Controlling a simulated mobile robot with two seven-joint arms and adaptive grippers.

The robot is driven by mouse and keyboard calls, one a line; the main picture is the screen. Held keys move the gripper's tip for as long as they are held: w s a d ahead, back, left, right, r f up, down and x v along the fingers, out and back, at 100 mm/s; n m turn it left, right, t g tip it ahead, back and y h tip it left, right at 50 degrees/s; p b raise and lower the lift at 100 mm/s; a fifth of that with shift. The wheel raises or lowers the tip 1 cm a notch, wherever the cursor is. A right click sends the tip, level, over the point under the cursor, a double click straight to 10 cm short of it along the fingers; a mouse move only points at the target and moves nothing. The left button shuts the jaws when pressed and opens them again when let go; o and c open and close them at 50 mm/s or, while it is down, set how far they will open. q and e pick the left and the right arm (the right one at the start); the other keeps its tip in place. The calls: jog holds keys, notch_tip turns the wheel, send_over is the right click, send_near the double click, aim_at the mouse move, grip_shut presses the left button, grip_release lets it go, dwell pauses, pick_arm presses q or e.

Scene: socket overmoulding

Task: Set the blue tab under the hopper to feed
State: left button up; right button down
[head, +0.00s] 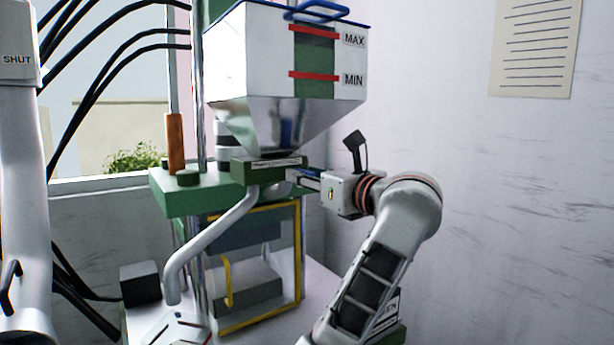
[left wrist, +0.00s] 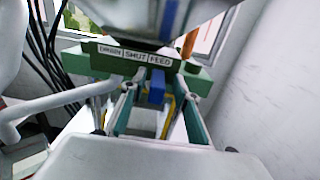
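The hopper (head: 245,60) is a white box with a steel funnel and MAX and MIN marks. Under it is a dark green slide block (head: 252,170). In the left wrist view the block's label strip (left wrist: 130,53) reads DRAIN, SHUT, FEED from left to right. The blue tab (left wrist: 157,92) sticks out below the strip, lined up in this view with FEED. My left gripper (head: 303,178) is at the block's right side. In the left wrist view its fingers (left wrist: 157,106) stand open either side of the tab, with visible gaps. My right gripper is not in view.
A grey pipe (head: 215,235) slants down from below the hopper. A yellow-framed guard (head: 299,260) stands beneath. A white column (head: 20,180) with a SHUT sign is at the left. The wall (head: 500,200) bounds the right; open space lies between it and my left arm.

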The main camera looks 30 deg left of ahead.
pick_arm(q)
jog(key=v, duration=0.7)
jog(key=shift+d, duration=0.3)
